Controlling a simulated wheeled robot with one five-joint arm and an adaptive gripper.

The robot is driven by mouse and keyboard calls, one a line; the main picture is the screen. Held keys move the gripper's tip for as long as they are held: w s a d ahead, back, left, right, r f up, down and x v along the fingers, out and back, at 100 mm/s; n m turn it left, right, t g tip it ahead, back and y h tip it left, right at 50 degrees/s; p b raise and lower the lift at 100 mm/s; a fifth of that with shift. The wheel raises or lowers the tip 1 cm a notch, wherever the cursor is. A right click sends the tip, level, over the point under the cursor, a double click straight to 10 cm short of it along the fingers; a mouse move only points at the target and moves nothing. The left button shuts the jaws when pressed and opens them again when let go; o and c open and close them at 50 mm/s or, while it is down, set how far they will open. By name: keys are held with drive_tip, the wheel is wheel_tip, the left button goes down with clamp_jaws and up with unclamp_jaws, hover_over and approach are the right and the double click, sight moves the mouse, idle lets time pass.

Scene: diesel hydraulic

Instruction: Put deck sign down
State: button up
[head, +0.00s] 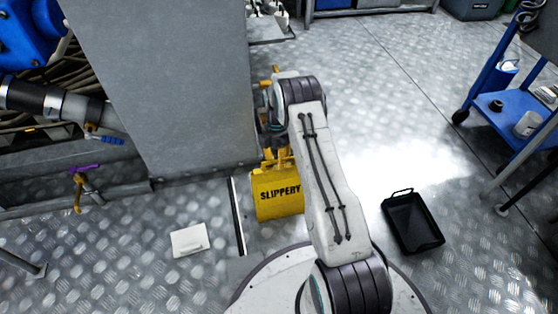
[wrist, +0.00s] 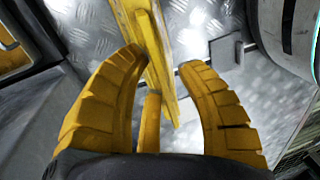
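The yellow deck sign (head: 278,195), with "SLIPPERY" in black, stands roughly upright beside the grey cabinet in the head view. Its lower edge is close to the floor; I cannot tell whether it touches. In the wrist view the sign (wrist: 152,45) shows nearly edge-on as a yellow strip between my fingers. My gripper (wrist: 163,60) is open, its two yellow ribbed fingers either side of the sign's upper part, with a visible gap on the right. In the head view my arm hides most of the gripper and the sign's right side.
A tall grey cabinet (head: 170,80) stands close left of the sign. A white plate (head: 189,240) lies on the floor at left, a black tray (head: 411,222) at right. A blue cart (head: 505,115) stands far right. Bare metal floor (head: 390,110) lies between cabinet and cart.

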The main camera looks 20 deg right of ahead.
drive_tip(key=shift+w+r+p, duration=1.05)
drive_tip(key=shift+r+p, duration=2.5)
drive_tip(key=shift+r, duration=2.6)
drive_tip(key=s+a+r+m+t, duration=0.1)
drive_tip(key=s+a+r+m, duration=0.15)
drive_tip(key=r, duration=0.45)
drive_tip(key=s+a+r+m, duration=0.2)
drive_tip(key=s+r, duration=0.2)
drive_tip(key=r, duration=0.3)
drive_tip(key=s+a+r+m+t, duration=0.1)
drive_tip(key=s+a+r+m, duration=0.15)
drive_tip(key=r, duration=0.35)
drive_tip(key=s+a+r+m, duration=0.1)
drive_tip(key=s+m, duration=0.2)
drive_tip(key=s, duration=0.4)
drive_tip(key=s+a+r+m+t, duration=0.1)
drive_tip(key=s+r+m, duration=0.1)
drive_tip(key=s, duration=0.6)
drive_tip(key=s+a+r+m+t, duration=0.1)
drive_tip(key=s+a+r+m, duration=0.1)
drive_tip(key=s, duration=0.6)
drive_tip(key=shift+s+m, duration=0.25)
drive_tip(key=shift+m, duration=0.65)
drive_tip(key=shift+r, duration=0.15)
